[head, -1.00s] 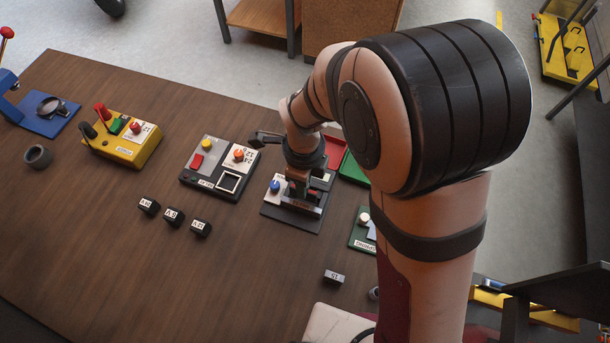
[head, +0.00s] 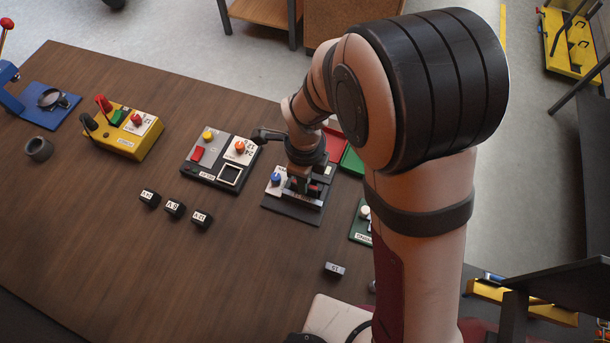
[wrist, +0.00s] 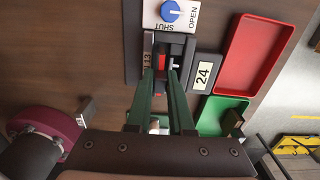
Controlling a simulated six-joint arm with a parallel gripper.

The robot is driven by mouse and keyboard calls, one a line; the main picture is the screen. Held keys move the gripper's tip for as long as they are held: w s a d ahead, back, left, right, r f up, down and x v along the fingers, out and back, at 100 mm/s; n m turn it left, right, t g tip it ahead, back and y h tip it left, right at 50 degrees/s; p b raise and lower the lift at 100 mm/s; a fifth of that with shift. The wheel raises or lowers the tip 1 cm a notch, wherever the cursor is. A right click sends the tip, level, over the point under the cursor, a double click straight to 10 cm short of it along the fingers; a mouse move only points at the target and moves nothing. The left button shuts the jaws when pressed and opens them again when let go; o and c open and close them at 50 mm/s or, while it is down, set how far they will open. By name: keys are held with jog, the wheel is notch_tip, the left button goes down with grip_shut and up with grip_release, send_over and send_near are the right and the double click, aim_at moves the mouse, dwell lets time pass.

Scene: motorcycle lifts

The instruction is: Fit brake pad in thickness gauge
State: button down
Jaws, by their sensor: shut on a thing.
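The thickness gauge (head: 296,213) is a dark plate with a blue knob (head: 277,179) and a slotted block. It also shows in the wrist view, where the blue knob (wrist: 170,11) sits on a white panel marked OPEN and SHUT. My gripper (head: 303,187) points down over the slotted block. In the wrist view its green fingers (wrist: 166,74) reach into the gauge and are shut on a small piece, apparently the brake pad (wrist: 161,62), showing red at the fingertips. The pad is mostly hidden, and I cannot tell whether it is seated.
A red tray (wrist: 257,55) and a green tray (wrist: 222,117) lie beside the gauge, near a 24 label (wrist: 204,75). Left stand a grey device (head: 221,160) and a yellow box (head: 128,130). Several small black labelled blocks (head: 174,208) lie in front. The front-left table is clear.

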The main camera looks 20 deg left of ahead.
jog(key=shift+f, duration=0.9)
jog(key=shift+c, duration=2)
grip_release()
jog(key=shift+r, duration=4)
